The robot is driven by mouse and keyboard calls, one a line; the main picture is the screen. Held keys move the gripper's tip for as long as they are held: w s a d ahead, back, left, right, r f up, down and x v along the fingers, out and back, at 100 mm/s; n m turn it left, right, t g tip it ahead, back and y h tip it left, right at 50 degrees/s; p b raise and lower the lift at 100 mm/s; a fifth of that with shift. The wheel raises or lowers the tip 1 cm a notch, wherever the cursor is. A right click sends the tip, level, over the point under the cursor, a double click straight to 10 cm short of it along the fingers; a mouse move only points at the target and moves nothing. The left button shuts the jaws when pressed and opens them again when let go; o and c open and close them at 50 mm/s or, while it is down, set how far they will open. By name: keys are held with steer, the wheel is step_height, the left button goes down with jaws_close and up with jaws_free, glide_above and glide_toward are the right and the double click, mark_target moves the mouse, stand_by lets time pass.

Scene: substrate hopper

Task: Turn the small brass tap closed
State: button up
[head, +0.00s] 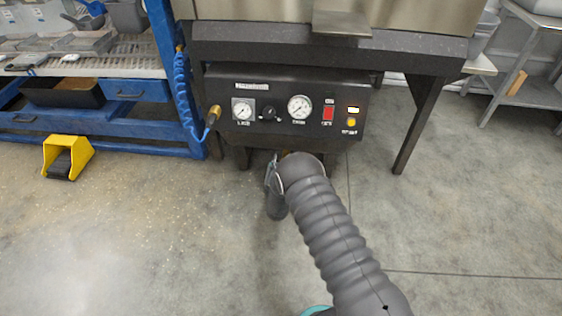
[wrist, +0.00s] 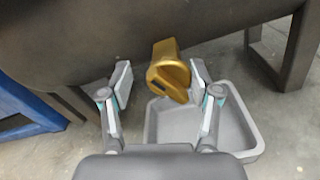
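The small brass tap (wrist: 170,70) sticks out from the underside of the dark hopper body in the wrist view, with a slot-like dark opening at its near end. My gripper (wrist: 161,82) is open and empty, with one finger on each side of the tap in the picture. I cannot tell whether the fingertips reach as far forward as the tap. In the head view my gripper (head: 274,186) is low in front of the hopper, and my arm hides most of the tap area.
A grey bin (wrist: 245,130) stands on the floor below the tap. The control panel (head: 285,130) with gauges and a red switch is above my gripper. Hopper legs (head: 415,125), a blue bench (head: 125,143) and a yellow pedal (head: 67,155) stand around. The front floor is clear.

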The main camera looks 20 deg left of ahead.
steer(key=shift+w+d+r, duration=0.1)
steer(key=shift+w+d, duration=0.1)
steer(key=shift+d, duration=0.1)
steer(key=shift+w+d, duration=0.1)
steer(key=v, duration=1.2)
steer(key=w+a+n+p, duration=0.1)
steer(key=w+n+p, duration=0.2)
steer(key=w+a+n+p, duration=0.1)
steer(key=w+n+p, duration=0.1)
steer(key=w+n, duration=0.1)
steer(key=w+a+n+p, duration=0.1)
steer(key=w+n+p, duration=0.1)
steer(key=w, duration=0.3)
steer(key=shift+n+p, duration=0.4)
steer(key=shift+p, duration=0.45)
